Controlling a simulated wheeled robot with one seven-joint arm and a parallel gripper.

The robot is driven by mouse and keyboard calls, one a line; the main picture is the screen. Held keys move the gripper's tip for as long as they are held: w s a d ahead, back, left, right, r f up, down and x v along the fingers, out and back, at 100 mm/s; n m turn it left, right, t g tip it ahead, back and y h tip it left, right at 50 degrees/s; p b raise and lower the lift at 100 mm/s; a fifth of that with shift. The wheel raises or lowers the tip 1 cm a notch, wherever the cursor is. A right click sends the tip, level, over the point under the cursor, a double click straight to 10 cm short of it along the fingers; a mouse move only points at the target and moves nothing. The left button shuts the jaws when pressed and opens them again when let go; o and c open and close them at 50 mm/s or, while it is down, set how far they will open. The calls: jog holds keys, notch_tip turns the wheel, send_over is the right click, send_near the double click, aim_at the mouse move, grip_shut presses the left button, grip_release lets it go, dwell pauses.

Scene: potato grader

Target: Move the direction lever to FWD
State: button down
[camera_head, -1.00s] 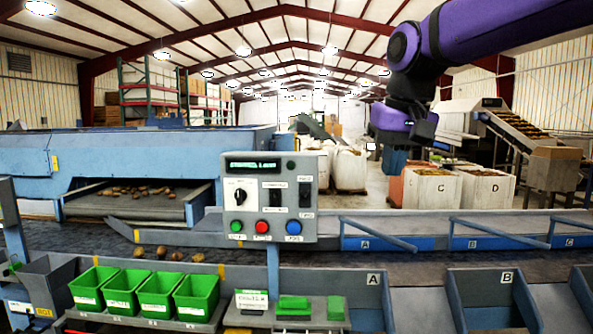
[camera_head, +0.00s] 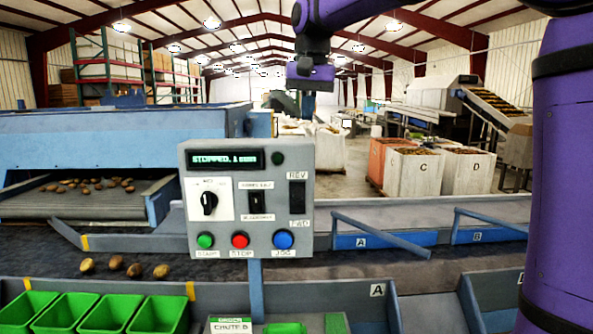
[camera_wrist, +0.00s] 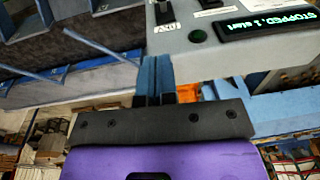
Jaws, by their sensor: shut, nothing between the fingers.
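The grey control panel (camera_head: 222,220) stands on a post in the middle of the head view. Its direction lever (camera_head: 297,197) is a black lever at the upper right, with REV printed above and FWD below. I cannot tell clearly which way it is set. My gripper (camera_head: 308,108) is above and behind the panel's right side in the picture, apart from the lever. My blue fingers (camera_wrist: 157,62) are shut and empty, pointing toward the panel's edge.
The panel also carries a display (camera_head: 224,159) beginning STOPPED, a rotary knob (camera_head: 209,203), a middle switch (camera_head: 255,202), and green, red and blue buttons (camera_head: 283,239). Green bins (camera_head: 92,312) stand below left. A conveyor with several potatoes runs behind them.

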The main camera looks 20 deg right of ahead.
jog(key=shift+f, duration=0.1)
send_over(298, 195)
jog(key=w+d, duration=0.3)
jog(key=w, duration=0.2)
notch_tip(298, 195, down, 10)
jog(key=shift+d+f, duration=0.1)
jog(key=shift+d, duration=0.05)
jog(key=shift+s+a+f, duration=0.3)
jog(key=shift+f, duration=0.35)
jog(key=shift+s+a+f, duration=0.25)
jog(key=shift+f, duration=0.35)
jog(key=shift+s+a+f, duration=0.1)
jog(key=shift+f, duration=0.2)
jog(key=shift+s, duration=0.1)
